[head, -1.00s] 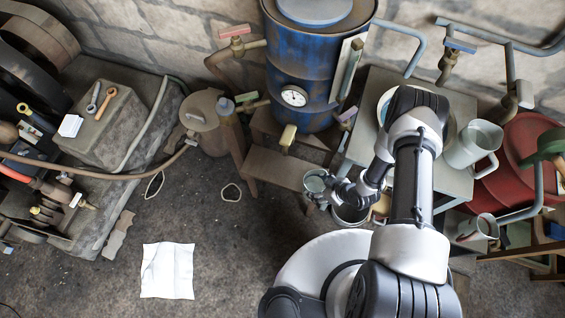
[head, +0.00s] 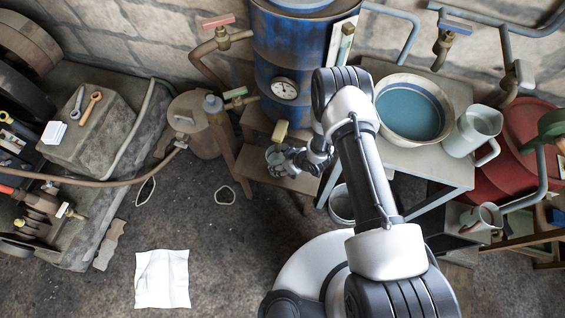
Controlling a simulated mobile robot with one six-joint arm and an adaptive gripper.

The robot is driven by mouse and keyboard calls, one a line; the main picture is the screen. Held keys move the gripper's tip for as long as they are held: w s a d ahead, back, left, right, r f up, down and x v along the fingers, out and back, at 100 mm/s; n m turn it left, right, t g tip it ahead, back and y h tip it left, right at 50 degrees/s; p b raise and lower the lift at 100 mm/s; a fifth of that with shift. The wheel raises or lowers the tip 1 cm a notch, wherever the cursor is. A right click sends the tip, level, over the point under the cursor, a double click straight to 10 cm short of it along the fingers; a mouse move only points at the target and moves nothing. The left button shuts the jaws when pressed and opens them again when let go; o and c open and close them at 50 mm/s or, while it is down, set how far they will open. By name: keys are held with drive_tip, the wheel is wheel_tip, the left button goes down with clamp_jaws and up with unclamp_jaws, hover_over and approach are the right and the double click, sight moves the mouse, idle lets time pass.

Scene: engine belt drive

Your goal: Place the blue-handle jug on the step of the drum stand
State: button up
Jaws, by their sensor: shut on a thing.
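The blue drum (head: 292,55) stands on a wooden drum stand, whose low step (head: 251,164) juts out in front below the brass tap (head: 280,131). My gripper (head: 287,158) is shut on a small grey-green jug (head: 273,154) and holds it over or on the step, close below the tap. I cannot tell whether the jug's base touches the step. The jug looks roughly upright. Its handle is hidden by my gripper, so I cannot see the handle's colour.
Right of the step are a table (head: 424,165) with a wide basin of water (head: 411,108) and a large pale jug (head: 473,131). A bucket (head: 342,204) stands on the floor beneath. Another jug (head: 481,218) is at lower right. A lidded can (head: 190,125) stands left of the stand.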

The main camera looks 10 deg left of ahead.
drive_tip(key=shift+w, duration=0.1)
drive_tip(key=o, duration=1.1)
drive_tip(key=shift+f, duration=0.1)
drive_tip(key=shift+r, duration=0.25)
drive_tip(key=p+v, duration=0.4)
drive_tip(key=v, duration=0.7)
drive_tip(key=shift+d+r+p, duration=0.25)
drive_tip(key=shift+r+p, duration=0.05)
drive_tip(key=shift+p, duration=0.1)
